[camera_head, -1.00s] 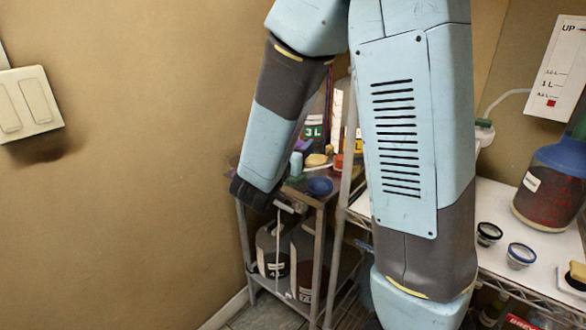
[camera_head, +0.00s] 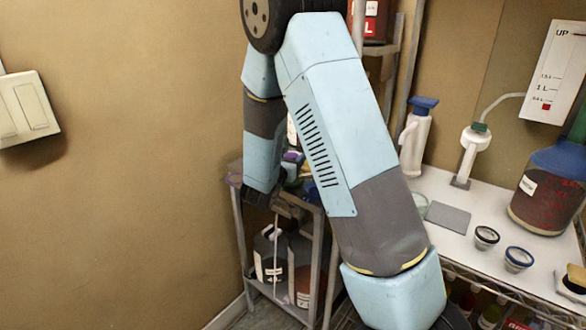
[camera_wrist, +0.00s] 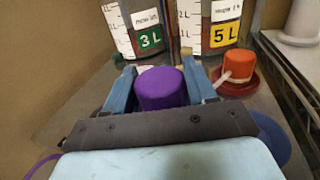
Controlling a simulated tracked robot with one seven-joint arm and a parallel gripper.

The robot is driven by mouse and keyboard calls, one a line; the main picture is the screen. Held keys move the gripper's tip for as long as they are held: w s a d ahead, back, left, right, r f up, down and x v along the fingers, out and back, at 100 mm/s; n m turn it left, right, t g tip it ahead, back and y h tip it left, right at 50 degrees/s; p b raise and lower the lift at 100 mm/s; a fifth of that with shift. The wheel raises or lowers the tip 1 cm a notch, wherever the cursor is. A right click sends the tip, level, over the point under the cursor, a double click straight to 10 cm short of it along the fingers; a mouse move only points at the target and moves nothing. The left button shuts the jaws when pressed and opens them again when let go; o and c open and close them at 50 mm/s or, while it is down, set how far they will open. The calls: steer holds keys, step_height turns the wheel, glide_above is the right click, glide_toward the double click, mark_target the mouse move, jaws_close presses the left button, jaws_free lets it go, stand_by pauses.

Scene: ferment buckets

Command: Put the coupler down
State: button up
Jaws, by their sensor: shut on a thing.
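The coupler, a purple cylinder (camera_wrist: 162,88), sits between the two blue fingers of my gripper (camera_wrist: 160,80) in the wrist view. The fingers are shut on its sides. Its lower part is hidden by my gripper's dark body, so I cannot tell whether it touches the shelf top. In the head view my arm reaches down to the small rack at the left, and the fingers and the held coupler cannot be clearly made out there.
Jars labelled 3 L (camera_wrist: 143,38) and 5 L (camera_wrist: 212,30) stand just beyond the coupler. An orange-topped red piece (camera_wrist: 238,72) is close on the right, with a blue round piece (camera_wrist: 272,138) nearer. A white bench (camera_head: 455,200) holds several items.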

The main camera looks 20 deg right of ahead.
steer(key=shift+w+d+f, duration=0.15)
steer(key=shift+w+f, duration=0.25)
steer(key=shift+f, duration=0.1)
step_height(320, 180, down, 3)
steer(key=shift+r, duration=0.1)
steer(key=shift+s+f, duration=0.1)
steer(key=shift+f, duration=0.45)
